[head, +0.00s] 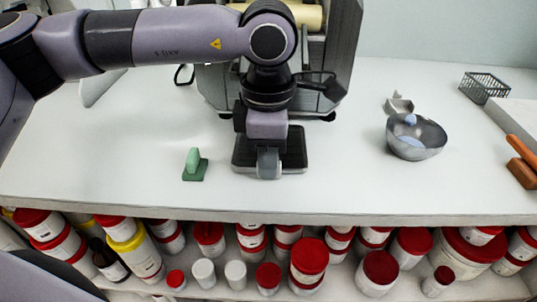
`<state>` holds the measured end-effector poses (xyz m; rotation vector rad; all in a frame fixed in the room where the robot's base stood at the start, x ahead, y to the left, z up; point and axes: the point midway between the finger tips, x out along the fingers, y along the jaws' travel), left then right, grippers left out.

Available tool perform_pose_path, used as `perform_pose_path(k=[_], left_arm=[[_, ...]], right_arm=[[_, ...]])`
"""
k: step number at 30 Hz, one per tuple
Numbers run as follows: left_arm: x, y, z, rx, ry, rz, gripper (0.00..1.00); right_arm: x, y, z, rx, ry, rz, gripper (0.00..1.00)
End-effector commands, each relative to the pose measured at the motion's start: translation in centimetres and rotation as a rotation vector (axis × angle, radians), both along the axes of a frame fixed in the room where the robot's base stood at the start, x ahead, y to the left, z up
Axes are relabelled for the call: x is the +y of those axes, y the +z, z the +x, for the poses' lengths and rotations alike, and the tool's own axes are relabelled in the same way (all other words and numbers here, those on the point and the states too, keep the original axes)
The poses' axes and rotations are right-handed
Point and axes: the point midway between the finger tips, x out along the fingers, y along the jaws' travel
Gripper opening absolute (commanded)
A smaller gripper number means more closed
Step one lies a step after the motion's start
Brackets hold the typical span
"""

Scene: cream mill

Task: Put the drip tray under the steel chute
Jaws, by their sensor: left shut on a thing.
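The drip tray (294,150) is a dark, square, shallow tray with a grey front edge. It is on or just above the white counter, in front of the grey mill. My left gripper (268,165) comes down from above and is shut on the tray's front part; the fingertips partly hide the tray there. The mill's grey body (345,50) stands behind my left arm. The steel chute cannot be made out clearly, since my arm covers the mill's middle. My right gripper is not in view.
A steel bowl (425,150), a small metal scoop (398,104), a dark wire basket (484,87) and a brown-orange brush (521,172) are to the right. Red-lidded tubs (309,258) fill the shelf below. The left counter is clear.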

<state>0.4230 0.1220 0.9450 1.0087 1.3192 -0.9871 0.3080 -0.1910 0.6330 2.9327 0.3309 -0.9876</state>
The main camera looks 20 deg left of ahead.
Motion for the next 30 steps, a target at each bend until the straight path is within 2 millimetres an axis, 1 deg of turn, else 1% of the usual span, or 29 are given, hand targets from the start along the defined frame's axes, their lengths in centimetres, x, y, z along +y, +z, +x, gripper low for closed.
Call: perform_pose_path(k=[7, 8, 9, 10, 17, 20, 23, 26, 30], left_arm=[[0.0, -0.1, 0.2, -0.003, 0.002, -0.001, 0.0], [0.0, -0.1, 0.1, -0.001, 0.002, -0.001, 0.25], [0.0, -0.1, 0.1, -0.001, 0.002, -0.001, 0.38], [0.0, -0.1, 0.1, -0.001, 0.002, -0.001, 0.41], [0.0, -0.1, 0.1, -0.001, 0.001, -0.001, 0.41], [0.0, 0.2, 0.1, -0.002, 0.002, -0.001, 0.41], [0.0, 1.3, 0.2, -0.004, 0.002, -0.003, 0.41], [0.0, 3.1, 0.2, -0.005, 0.002, -0.004, 0.41], [-0.1, 6.3, 0.1, -0.005, 0.0, -0.003, 0.41]], right_arm=[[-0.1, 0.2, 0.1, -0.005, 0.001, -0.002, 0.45], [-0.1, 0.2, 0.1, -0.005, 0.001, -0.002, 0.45], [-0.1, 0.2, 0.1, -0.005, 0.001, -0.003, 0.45], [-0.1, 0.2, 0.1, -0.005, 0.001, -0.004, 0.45], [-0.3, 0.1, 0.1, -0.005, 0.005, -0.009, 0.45], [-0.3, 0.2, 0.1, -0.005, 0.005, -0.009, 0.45], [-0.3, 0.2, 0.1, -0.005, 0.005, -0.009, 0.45], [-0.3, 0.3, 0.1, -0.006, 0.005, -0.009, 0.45], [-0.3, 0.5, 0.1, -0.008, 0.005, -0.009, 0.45]])
